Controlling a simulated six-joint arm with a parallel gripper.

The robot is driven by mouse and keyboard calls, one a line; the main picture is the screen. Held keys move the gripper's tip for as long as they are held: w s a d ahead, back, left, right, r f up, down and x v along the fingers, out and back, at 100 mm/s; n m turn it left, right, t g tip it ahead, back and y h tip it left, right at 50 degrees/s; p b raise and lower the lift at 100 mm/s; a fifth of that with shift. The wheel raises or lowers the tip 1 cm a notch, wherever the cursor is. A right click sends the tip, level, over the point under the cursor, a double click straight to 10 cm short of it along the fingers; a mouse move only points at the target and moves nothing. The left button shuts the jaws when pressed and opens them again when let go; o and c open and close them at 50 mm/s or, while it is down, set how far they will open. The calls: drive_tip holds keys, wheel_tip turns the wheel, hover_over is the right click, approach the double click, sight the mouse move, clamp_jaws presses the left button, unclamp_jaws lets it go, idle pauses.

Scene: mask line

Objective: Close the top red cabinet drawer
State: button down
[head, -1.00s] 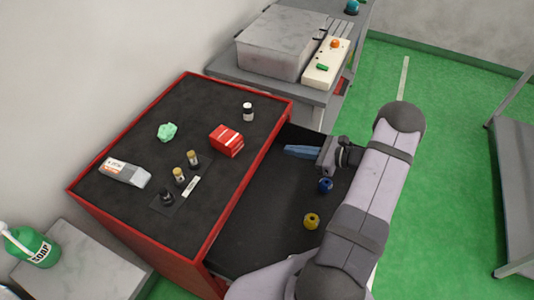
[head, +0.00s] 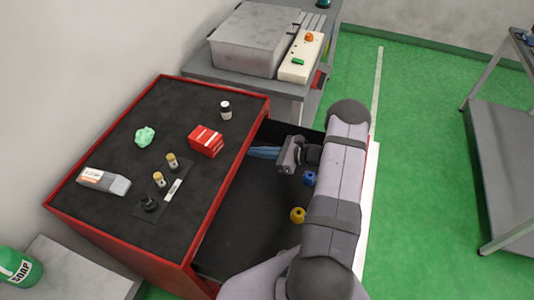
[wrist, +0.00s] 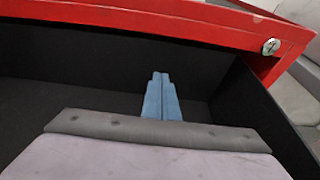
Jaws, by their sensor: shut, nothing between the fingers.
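The red cabinet (head: 160,81) stands against the wall with a black top. Its top drawer (head: 235,235) is pulled out to the right, showing a black interior; my arm hides much of its outer side. A blue item (head: 309,178) and a yellow item (head: 297,214) lie in the drawer. My gripper (head: 252,152) is shut and empty, over or inside the drawer's far part, pointing towards the cabinet. In the wrist view its blue fingers (wrist: 160,75) are together in front of the drawer's black wall, below the red cabinet edge (wrist: 140,25). Contact cannot be told.
A grey table with a metal box (head: 250,42) stands behind. A grey cart (head: 510,180) is at right. Green floor between is clear.

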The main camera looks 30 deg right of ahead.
drive_tip(key=shift+x, duration=1.8)
drive_tip(key=shift+b, duration=0.3)
drive_tip(key=w+a+b, duration=0.1)
drive_tip(key=w+a, duration=0.2)
drive_tip(key=shift+w+a+b, duration=0.1)
drive_tip(key=shift+b, duration=0.25)
drive_tip(key=p+v, duration=0.2)
drive_tip(key=v, duration=0.8)
drive_tip(key=shift+r, duration=0.1)
